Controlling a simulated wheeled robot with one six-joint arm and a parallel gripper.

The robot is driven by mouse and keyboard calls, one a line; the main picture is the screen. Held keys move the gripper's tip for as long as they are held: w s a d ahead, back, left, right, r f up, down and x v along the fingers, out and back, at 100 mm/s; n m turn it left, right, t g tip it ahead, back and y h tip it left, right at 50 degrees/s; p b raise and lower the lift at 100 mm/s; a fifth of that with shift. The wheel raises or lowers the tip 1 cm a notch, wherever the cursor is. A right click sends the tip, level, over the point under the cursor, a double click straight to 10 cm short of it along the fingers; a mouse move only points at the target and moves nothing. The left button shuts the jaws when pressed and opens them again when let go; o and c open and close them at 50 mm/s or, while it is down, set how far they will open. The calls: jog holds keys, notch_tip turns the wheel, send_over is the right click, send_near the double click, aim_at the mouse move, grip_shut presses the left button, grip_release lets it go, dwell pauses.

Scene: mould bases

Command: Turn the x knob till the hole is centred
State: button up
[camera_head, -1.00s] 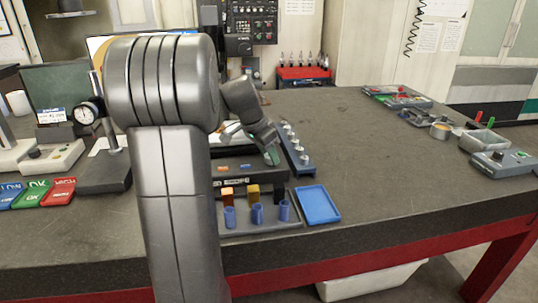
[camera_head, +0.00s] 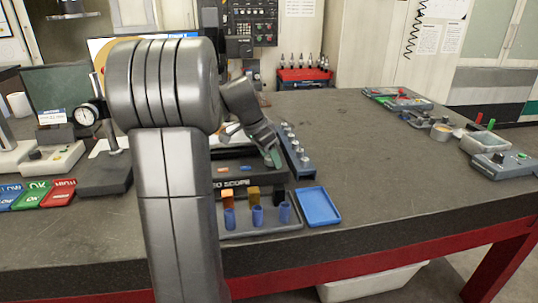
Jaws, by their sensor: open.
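The dark scope unit (camera_head: 228,184), with "SCOPE" lettering on its front, stands on the bench behind my arm. Orange and blue buttons show on its top. My gripper (camera_head: 274,158) is at the right end of this unit, pointing down, small in the view and partly covered by my own arm. Its jaws are open and I see nothing held. The x knob and the hole cannot be made out; my arm hides much of the unit. A screen (camera_head: 98,46) behind my arm is mostly covered, so its picture cannot be read.
A rack with several pegs (camera_head: 296,150) stands close right of my gripper. In front are a grey tray (camera_head: 262,226) with blue cups and a blue tray (camera_head: 317,207). The bench's middle right is clear.

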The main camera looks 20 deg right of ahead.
jog(key=v, duration=1.3)
jog(key=shift+r, duration=0.4)
jog(key=x, duration=1.3)
jog(key=shift+f, duration=0.45)
jog(key=shift+r, duration=0.1)
